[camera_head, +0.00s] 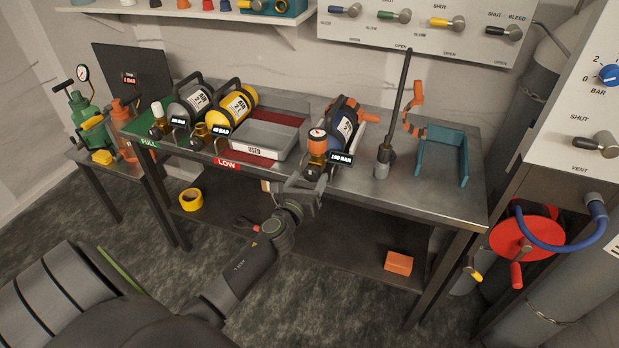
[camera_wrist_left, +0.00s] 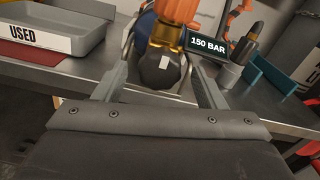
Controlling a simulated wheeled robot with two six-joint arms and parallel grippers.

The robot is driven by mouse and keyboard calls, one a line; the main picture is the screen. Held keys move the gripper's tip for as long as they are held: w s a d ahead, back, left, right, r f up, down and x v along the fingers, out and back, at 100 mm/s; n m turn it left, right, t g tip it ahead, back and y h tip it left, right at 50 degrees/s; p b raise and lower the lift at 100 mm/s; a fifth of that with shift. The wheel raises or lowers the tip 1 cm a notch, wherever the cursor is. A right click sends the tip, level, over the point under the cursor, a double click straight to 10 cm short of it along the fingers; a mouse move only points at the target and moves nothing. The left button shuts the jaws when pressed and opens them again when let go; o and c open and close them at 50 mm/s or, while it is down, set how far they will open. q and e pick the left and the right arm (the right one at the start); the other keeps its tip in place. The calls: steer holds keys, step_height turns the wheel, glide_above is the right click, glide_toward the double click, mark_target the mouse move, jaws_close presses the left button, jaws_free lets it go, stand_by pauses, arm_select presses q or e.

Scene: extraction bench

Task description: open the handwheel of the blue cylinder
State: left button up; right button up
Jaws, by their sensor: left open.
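The blue cylinder (camera_head: 345,126) lies tilted on the bench, its valve end towards me. An orange part (camera_head: 317,142) and a brass valve sit at that end. In the left wrist view the black handwheel (camera_wrist_left: 160,72) with a white mark hangs below the brass valve body (camera_wrist_left: 167,38). My left gripper (camera_head: 309,183) is in front of the valve. In the left wrist view its fingers (camera_wrist_left: 161,76) are open, one on each side of the handwheel, with visible gaps. In the head view the handwheel is mostly hidden by the gripper. My right gripper is not in view.
A display beside the valve reads 150 BAR (camera_wrist_left: 207,45). A grey tray marked USED (camera_head: 272,137) and yellow (camera_head: 236,106) and grey (camera_head: 190,102) cylinders stand left. A black upright lever (camera_head: 396,110) and a teal bracket (camera_head: 443,152) stand right.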

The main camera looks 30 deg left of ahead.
arm_select(q)
steer(key=shift+x, duration=0.8)
steer(key=shift+s, duration=0.1)
steer(key=shift+c, duration=0.5)
steer(key=c, duration=0.9)
